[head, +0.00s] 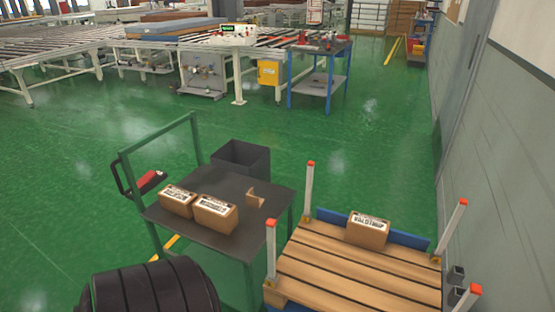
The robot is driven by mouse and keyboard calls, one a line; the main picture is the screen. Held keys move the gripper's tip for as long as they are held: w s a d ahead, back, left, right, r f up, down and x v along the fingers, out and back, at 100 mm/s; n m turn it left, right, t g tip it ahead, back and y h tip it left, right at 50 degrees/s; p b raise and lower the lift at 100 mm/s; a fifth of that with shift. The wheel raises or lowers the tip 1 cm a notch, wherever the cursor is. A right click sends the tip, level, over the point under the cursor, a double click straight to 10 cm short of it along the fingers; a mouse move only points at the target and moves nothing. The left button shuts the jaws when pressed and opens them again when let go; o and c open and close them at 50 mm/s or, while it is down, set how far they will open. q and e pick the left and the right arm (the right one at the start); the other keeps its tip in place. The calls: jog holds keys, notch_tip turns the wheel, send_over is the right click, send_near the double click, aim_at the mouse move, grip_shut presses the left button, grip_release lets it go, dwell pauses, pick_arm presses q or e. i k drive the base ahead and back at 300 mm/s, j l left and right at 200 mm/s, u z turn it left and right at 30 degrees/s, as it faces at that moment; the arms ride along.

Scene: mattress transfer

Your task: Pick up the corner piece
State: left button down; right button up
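A small tan, angled piece that looks like the corner piece (255,200) lies on the dark grey top of a green-framed cart (232,240), near its right side. It stands apart from two labelled cardboard boxes, the left box (178,201) and the right box (215,213), on the same top. Neither of my grippers is in view, so nothing shows near the corner piece.
A wooden pallet (345,270) with red-tipped posts stands right of the cart, carrying a cardboard box (368,229). A black ribbed shape fills the lower left. Green floor beyond is open.

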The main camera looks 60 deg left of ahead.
aim_at(252, 200)
jog(key=u, duration=2)
